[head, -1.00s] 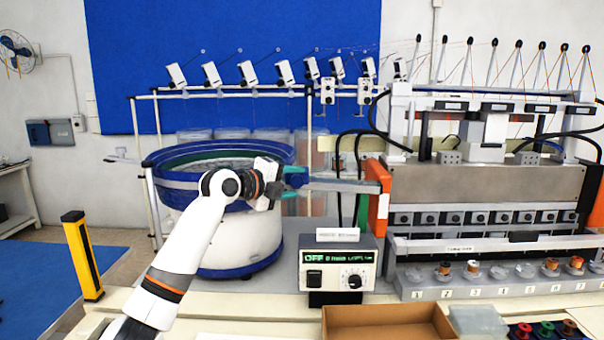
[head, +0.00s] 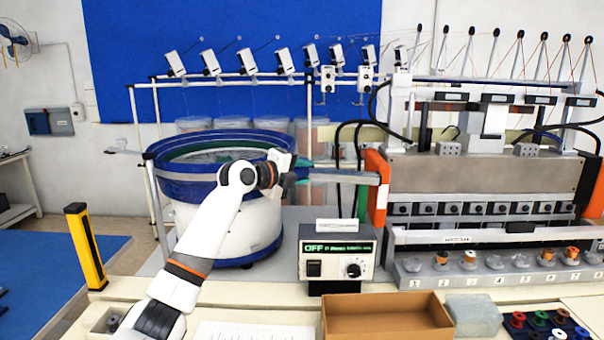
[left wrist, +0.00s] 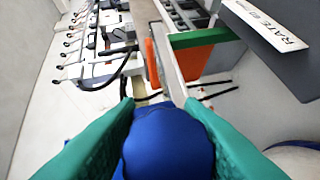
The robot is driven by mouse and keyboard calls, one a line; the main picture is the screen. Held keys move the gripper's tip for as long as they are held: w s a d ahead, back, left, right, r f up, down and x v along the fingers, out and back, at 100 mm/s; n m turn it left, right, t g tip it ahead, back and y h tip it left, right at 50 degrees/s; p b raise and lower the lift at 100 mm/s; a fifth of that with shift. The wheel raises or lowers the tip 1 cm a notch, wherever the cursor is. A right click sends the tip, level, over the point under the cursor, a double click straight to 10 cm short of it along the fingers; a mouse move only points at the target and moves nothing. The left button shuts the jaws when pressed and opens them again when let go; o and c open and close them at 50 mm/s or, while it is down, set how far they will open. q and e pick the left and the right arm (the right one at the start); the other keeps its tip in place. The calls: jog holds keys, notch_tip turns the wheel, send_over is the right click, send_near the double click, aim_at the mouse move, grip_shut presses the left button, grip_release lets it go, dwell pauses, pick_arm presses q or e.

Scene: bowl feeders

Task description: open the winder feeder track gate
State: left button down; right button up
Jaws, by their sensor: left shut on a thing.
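The feeder track (head: 345,176) is a grey bar running right from the blue-rimmed bowl feeder (head: 205,142) to an orange block. My left gripper (head: 292,178) is at the bowl end of the track, partly hidden behind its own wrist in the head view. In the left wrist view its green fingers (left wrist: 158,112) are shut on a rounded blue piece (left wrist: 165,145). The track (left wrist: 168,55) runs away just beyond that piece. I cannot tell from its shape whether the piece is the gate's knob, nor how far the gate stands open. My right gripper is not in view.
The feeder control box (head: 337,260), its display reading OFF, stands below the track. The winder (head: 485,185) is at the right. An open cardboard box (head: 385,318) and spools lie in front. A yellow post (head: 85,247) stands at the left.

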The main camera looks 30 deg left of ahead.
pick_arm(q)
jog(key=shift+s+f+b, duration=0.15)
jog(key=shift+f+b, duration=0.3)
jog(key=shift+d+r, duration=0.1)
jog(key=shift+r, duration=0.05)
jog(key=c, duration=1.1)
grip_release()
jog(key=shift+c, duration=0.2)
jog(key=shift+o, duration=0.4)
